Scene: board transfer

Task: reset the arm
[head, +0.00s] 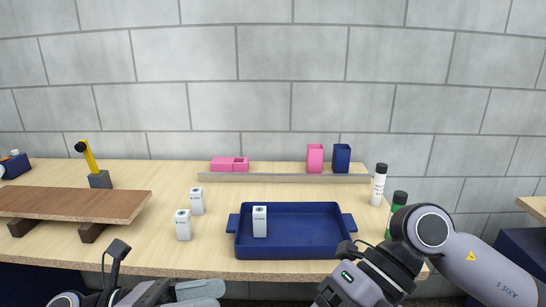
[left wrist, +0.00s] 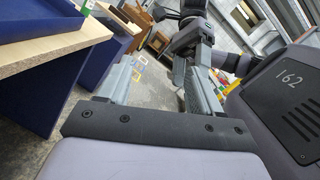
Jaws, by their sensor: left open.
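My left gripper (head: 200,291) shows at the bottom edge of the head view, in front of the table and below its front edge. In the left wrist view its two grey fingers (left wrist: 158,85) stand apart with nothing between them, above the floor. My right arm (head: 430,232) comes in from the right in the head view and bends down past the table's front right corner. Its forearm runs off the bottom edge, and I do not see its gripper.
The wooden table (head: 150,255) holds a blue tray (head: 300,250) with a white box (head: 260,221) in it. Two white boxes (head: 183,225) stand left of it. A brown raised board (head: 70,203) is at left. A white bottle (head: 378,186) and green bottle (head: 398,201) stand near my right arm.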

